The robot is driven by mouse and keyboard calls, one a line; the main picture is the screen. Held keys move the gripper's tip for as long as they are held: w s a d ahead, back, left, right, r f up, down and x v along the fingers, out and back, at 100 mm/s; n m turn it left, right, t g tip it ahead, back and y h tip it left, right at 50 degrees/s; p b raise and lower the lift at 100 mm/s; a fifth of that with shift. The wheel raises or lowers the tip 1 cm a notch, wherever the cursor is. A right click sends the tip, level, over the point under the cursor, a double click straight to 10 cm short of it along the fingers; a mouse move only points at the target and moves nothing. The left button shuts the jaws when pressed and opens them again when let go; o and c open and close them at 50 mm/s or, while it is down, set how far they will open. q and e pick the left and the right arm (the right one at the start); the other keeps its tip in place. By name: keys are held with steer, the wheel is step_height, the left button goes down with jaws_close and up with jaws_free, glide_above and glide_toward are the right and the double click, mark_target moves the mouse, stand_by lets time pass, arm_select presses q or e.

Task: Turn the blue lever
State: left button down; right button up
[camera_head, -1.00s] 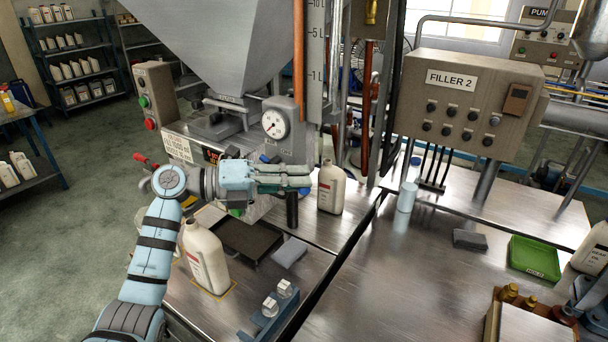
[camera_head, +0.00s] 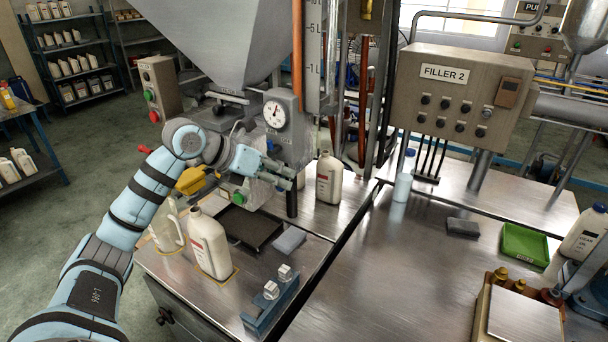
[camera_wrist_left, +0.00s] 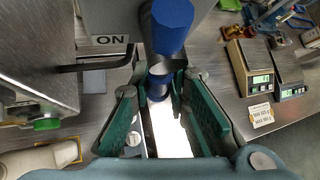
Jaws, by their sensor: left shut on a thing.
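The blue lever (camera_wrist_left: 158,84) shows in the left wrist view as a blue grip between my left gripper's green fingers. A larger blue cylinder (camera_wrist_left: 172,26) stands just beyond it. My left gripper (camera_wrist_left: 160,106) is shut on the blue lever. In the head view my left gripper (camera_head: 280,172) is in front of the filling machine, below its round gauge (camera_head: 274,114); the lever cannot be made out there. My right gripper is not in view.
A white bottle (camera_head: 209,245) stands below my left gripper, and another white bottle (camera_head: 329,179) stands to its right. A grey control box (camera_head: 455,105) marked FILLER 2 and a green tray (camera_head: 525,245) are on the right.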

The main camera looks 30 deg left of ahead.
arm_select(q)
steer(key=shift+s+a+f+m+y+p, duration=0.15)
steer(key=shift+a+f+m+y+p, duration=0.15)
steer(key=shift+y, duration=0.3)
steer(key=shift+a+m+g+y+p, duration=0.35)
steer(key=shift+y+p, duration=0.25)
steer(key=shift+y, duration=0.2)
steer(key=c, duration=1.6)
jaws_free()
steer(key=shift+a, duration=0.2)
